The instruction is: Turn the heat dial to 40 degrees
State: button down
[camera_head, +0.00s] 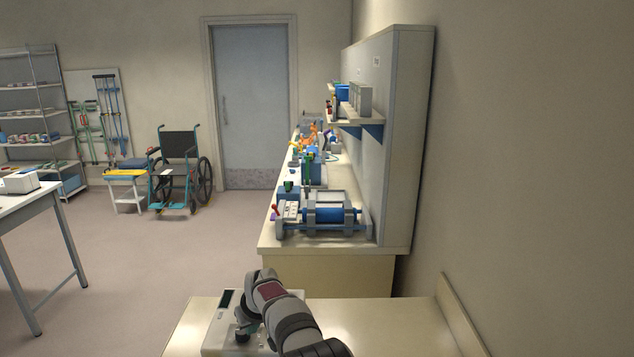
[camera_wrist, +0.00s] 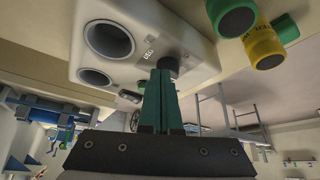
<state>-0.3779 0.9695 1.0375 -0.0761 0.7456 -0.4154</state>
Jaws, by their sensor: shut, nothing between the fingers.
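A pale box-shaped device (camera_head: 218,333) sits on the near counter in the head view, with a small dark panel on top. In the wrist view its casing (camera_wrist: 185,28) shows two round dark openings on the left and a small dark label. A dark round knob (camera_wrist: 171,62), probably the heat dial, is on the casing just beyond my fingertips. My gripper (camera_wrist: 163,72) is shut, its teal fingers together and empty. Its tips overlap the knob's lower edge in the picture; I cannot tell whether they touch. The dial's setting is not readable. My arm partly hides the device in the head view.
The near counter (camera_head: 375,325) is clear right of my arm. A blue-and-grey apparatus (camera_head: 328,215) stands on the bench behind.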

aim_at(243, 333)
notch_tip(243, 333, up, 3)
jog(key=shift+r, duration=0.15)
jog(key=a+f, duration=0.1)
jog(key=f, duration=0.3)
jog(key=s+a+f, duration=0.1)
jog(key=f, duration=0.1)
jog(key=shift+s+a, duration=0.1)
jog(key=shift+a, duration=0.2)
jog(key=shift+w, duration=0.3)
dwell(0.6)
